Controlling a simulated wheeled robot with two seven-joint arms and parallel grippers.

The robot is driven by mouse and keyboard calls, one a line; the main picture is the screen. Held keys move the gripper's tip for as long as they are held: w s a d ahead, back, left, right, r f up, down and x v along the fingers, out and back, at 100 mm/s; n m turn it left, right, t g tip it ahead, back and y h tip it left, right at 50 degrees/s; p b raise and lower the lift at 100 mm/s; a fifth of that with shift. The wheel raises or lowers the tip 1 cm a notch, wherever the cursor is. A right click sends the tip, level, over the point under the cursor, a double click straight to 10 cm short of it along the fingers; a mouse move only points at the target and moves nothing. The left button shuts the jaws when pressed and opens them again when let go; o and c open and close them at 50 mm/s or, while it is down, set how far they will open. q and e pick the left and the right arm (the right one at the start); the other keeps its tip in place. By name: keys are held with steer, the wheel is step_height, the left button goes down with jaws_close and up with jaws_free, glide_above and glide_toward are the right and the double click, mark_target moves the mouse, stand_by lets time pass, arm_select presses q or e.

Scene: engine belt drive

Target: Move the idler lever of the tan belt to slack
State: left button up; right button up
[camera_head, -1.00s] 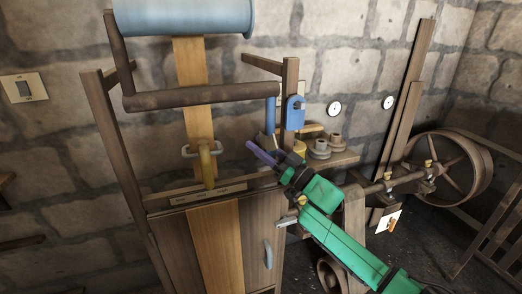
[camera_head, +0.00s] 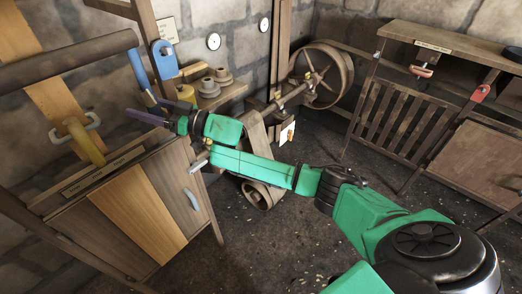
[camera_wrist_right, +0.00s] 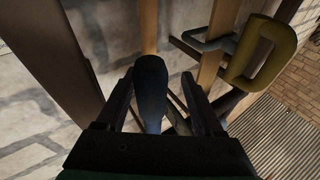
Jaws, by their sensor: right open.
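The tan belt (camera_head: 53,93) runs down behind a dark idler roller (camera_head: 70,65) at the left of the head view. The idler lever has a blue handle (camera_head: 137,69) hanging from the roller's right end. My right gripper (camera_head: 147,109) is at the handle's lower end, with its fingers pointing left. In the right wrist view the blue handle (camera_wrist_right: 150,85) stands between the spread fingers of the open gripper (camera_wrist_right: 157,95). I cannot tell whether either finger touches it. My left gripper is not in view.
A yellow loop handle (camera_head: 84,142) with a grey fork is at the belt. A bench (camera_head: 440,40) stands at right.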

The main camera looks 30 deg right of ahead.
arm_select(q)
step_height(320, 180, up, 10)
steer(key=p, duration=0.8)
arm_select(e)
steer(key=s+d+m+g+h+b, duration=0.2)
steer(key=s+d+b, duration=0.3)
steer(key=s+d, duration=0.85)
arm_select(q)
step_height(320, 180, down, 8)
steer(key=b, duration=0.2)
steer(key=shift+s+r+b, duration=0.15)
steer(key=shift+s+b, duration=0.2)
steer(key=shift+b, duration=0.05)
arm_select(e)
steer(key=w+d+f+m+t+h, duration=0.1)
steer(key=d+f+h, duration=0.4)
steer(key=f, duration=0.8)
steer(key=w+d+f+m+t+h, duration=0.1)
steer(key=d+f+h, duration=0.4)
steer(key=d+f, duration=0.5)
step_height(320, 180, down, 4)
steer(key=shift+w+r+m, duration=0.15)
steer(key=shift+w+m, duration=0.65)
steer(key=shift+m, duration=0.4)
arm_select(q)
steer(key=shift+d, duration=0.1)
